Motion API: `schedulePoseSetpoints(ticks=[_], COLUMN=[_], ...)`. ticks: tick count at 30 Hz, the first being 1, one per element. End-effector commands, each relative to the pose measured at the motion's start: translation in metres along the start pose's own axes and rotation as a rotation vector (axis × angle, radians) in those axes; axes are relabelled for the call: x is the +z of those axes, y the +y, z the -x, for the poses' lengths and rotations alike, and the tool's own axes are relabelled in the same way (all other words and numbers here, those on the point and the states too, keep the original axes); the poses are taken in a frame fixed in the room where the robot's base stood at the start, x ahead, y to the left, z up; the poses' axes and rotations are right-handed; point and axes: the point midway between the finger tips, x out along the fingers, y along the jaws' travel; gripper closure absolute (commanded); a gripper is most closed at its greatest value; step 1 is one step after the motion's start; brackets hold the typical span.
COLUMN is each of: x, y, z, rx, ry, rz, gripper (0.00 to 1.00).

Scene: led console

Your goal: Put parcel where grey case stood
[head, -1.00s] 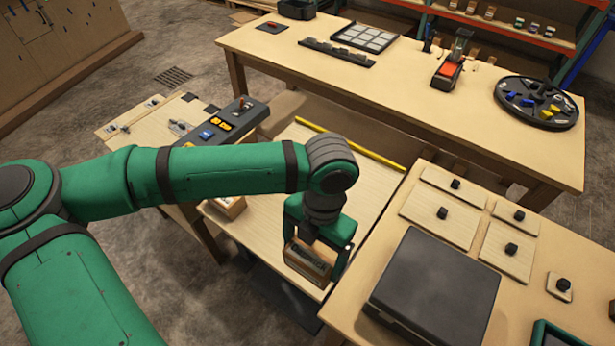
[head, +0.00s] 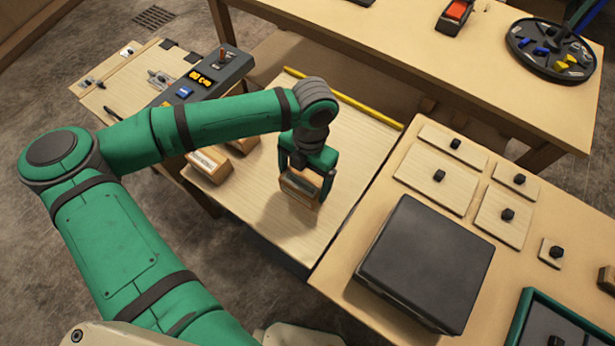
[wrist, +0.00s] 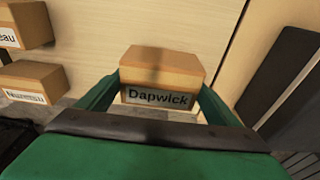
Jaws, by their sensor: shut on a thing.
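My gripper (head: 306,172) is shut on a brown parcel (head: 299,188). In the wrist view the parcel (wrist: 160,75) sits between the two green fingers, its label reading "Dapwick". The parcel is upright over the pale wooden middle table (head: 262,205); I cannot tell whether its underside touches the top. A flat, dark grey case-like box (head: 425,260) lies on the right table. No marked spot for a grey case can be made out.
Other brown parcels (head: 208,168) stand left of my gripper; two labelled ones show in the wrist view (wrist: 30,82). A grey console (head: 205,75) is behind them. A yellow bar (head: 345,98) lies along the far edge. Knobbed panels (head: 435,178) cover part of the right table (head: 345,270).

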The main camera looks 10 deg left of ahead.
Motion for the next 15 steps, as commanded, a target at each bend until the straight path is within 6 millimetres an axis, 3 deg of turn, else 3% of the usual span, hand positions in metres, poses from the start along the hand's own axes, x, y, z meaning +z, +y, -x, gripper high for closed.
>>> schedulePoseSetpoints(ticks=[15], x=[0.007], y=[0.006], z=[-0.042], rx=[-0.002], ry=[-0.001], rz=[0.009], gripper=[0.49])
